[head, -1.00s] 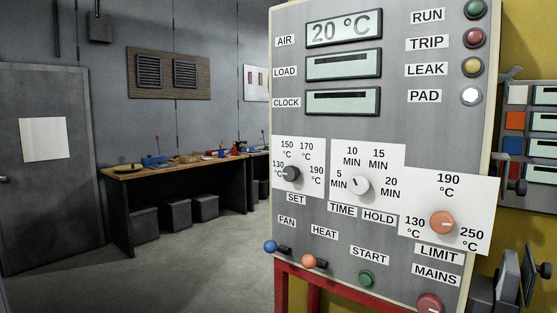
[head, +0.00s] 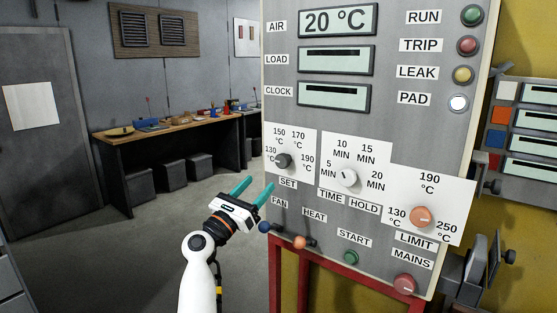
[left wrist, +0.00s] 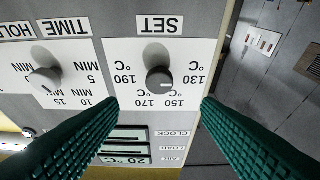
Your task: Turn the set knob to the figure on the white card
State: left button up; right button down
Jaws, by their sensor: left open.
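The set knob (head: 283,161), small and dark grey, sits on a white scale plate marked 130, 150, 170 and 190 °C, at the panel's left. Its pale mark points left, close to 130. The knob also shows upside down in the left wrist view (left wrist: 158,80). My left gripper (head: 254,190) is open and empty, below and left of the knob, apart from it. In the left wrist view the knob appears between the two green fingers, beyond their tips. A white sheet (head: 30,109) hangs on the door; I cannot read any figure on it. My right gripper is out of view.
The time knob (head: 347,177) and orange limit knob (head: 421,217) lie right of the set knob. The air display (head: 337,20) reads 20 °C. A workbench (head: 160,138) stands behind.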

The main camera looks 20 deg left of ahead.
aim_at(280, 162)
pick_arm(q)
jog(key=p+x, duration=0.1)
jog(key=x, duration=0.9)
jog(key=shift+w+p, duration=0.15)
jog(key=shift+p, duration=0.25)
jog(key=shift+c, duration=0.5)
jog(key=c, duration=0.9)
jog(key=shift+f, duration=0.1)
